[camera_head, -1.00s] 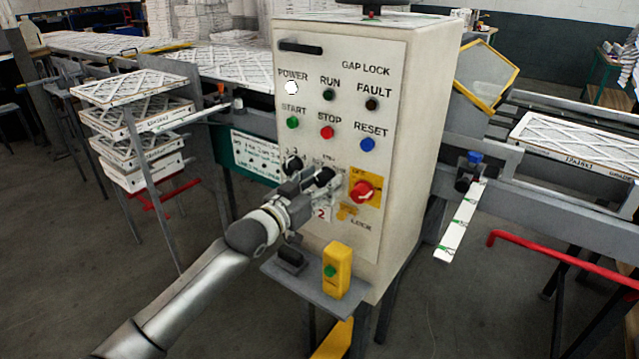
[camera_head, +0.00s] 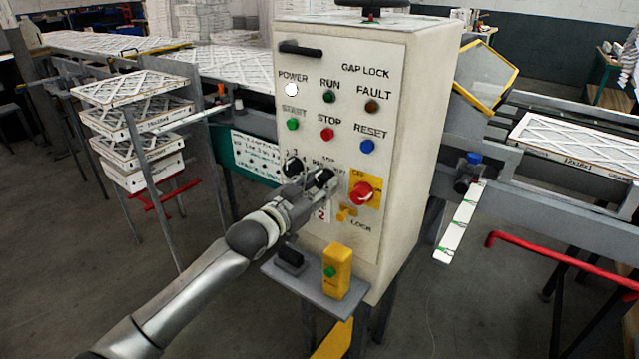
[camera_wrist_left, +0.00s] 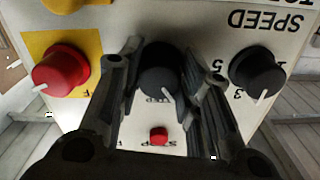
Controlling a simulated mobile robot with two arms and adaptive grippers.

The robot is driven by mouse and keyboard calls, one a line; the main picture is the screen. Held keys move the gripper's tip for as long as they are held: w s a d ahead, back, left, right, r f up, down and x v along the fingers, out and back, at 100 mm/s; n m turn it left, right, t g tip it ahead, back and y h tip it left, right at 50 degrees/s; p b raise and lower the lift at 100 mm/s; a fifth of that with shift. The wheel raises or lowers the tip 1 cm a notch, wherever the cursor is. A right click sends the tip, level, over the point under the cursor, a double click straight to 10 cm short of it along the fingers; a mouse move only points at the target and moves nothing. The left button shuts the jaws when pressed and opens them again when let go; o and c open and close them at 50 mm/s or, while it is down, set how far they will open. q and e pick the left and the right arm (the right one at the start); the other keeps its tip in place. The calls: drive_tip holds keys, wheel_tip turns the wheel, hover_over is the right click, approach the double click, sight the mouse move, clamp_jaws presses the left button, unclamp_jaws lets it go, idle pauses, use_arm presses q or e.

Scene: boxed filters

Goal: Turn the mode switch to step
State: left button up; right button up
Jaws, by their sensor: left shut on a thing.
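The control cabinet (camera_head: 433,110) has a light front panel with lamps, push buttons and knobs. The black mode switch (camera_head: 325,175) is the middle knob in the lower row, partly hidden by my gripper. In the left wrist view the mode switch (camera_wrist_left: 161,72) sits between my fingers, its white pointer line aimed down and slightly right, near lettering that is partly covered. My left gripper (camera_head: 318,186) is at the panel, shut on this knob; its two fingers (camera_wrist_left: 158,90) flank it in the wrist view. My right gripper is not in view.
A black speed knob (camera_wrist_left: 257,73) and a red rotary switch (camera_wrist_left: 60,70) on a yellow plate flank the mode switch closely. Below the panel, a shelf (camera_head: 318,298) carries a yellow button box (camera_head: 337,270). Stacked filters (camera_head: 135,120) stand left.

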use_arm(q)
drive_tip(key=m+p, duration=0.1)
drive_tip(key=m, duration=0.3)
drive_tip(key=shift+m, duration=0.4)
drive_tip(key=shift+m+p, duration=0.35)
drive_tip(key=shift+m, duration=0.45)
drive_tip(key=o, duration=1)
drive_tip(key=shift+o, duration=0.2)
drive_tip(key=shift+a, duration=0.1)
drive_tip(key=v, duration=1.2)
